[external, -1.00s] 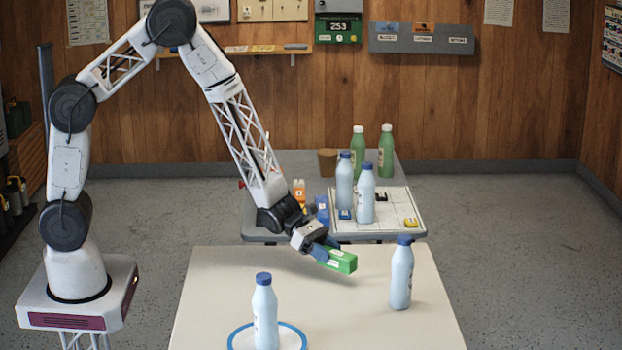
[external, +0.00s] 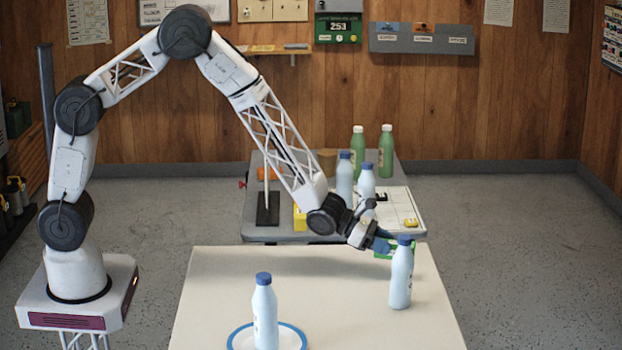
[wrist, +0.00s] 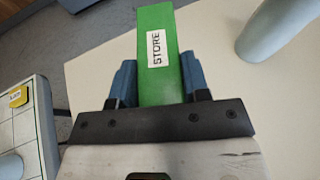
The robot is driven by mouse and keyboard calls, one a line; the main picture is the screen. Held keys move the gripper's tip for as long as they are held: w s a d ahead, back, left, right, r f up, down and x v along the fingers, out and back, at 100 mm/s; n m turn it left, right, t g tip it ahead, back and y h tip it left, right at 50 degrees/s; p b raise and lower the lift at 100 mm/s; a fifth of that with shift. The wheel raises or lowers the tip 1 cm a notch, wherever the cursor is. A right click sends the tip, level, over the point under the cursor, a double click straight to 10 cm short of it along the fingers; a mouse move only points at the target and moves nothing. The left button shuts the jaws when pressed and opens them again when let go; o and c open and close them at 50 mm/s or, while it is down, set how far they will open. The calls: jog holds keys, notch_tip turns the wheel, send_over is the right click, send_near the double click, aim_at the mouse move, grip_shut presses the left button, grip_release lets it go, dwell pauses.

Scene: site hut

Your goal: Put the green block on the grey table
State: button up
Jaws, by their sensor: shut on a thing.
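The green block (wrist: 157,50), with a white label reading "STORE", is held between the blue fingers of my gripper (wrist: 158,80) in the wrist view. In the external view my gripper (external: 380,245) is shut on it above the far right part of the cream table (external: 225,290). There the block is mostly hidden by the fingers and a bottle. The grey table (external: 256,233) stands behind the cream table, beyond my gripper.
A blue-capped bottle (external: 401,280) stands very close to my gripper on the cream table. Another bottle (external: 265,315) stands on a blue-rimmed plate (external: 236,340). The grey table bears pale bottles (external: 345,180), green bottles (external: 386,155), a white gridded board (external: 400,204) and a yellow block (external: 300,217).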

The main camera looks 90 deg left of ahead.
jog(key=shift+s, duration=0.1)
jog(key=s+d+m+g+h, duration=0.1)
jog(key=s+d+m+h, duration=0.1)
jog(key=s, duration=1.1)
jog(key=s+d+m+g+h, duration=0.1)
jog(key=s+d, duration=0.3)
jog(key=s, duration=0.9)
jog(key=s+d+m+g+h, duration=0.1)
jog(key=s+d+m+h, duration=0.1)
jog(key=s, duration=1.2)
jog(key=shift+s+d+f+m+h, duration=0.1)
jog(key=shift+d+f+m+h, duration=0.25)
jog(key=shift+d, duration=0.2)
send_over(295, 299)
jog(key=shift+f, duration=0.75)
jog(key=shift+f, duration=0.1)
jog(key=shift+f, duration=1.65)
jog(key=shift+f, duration=0.1)
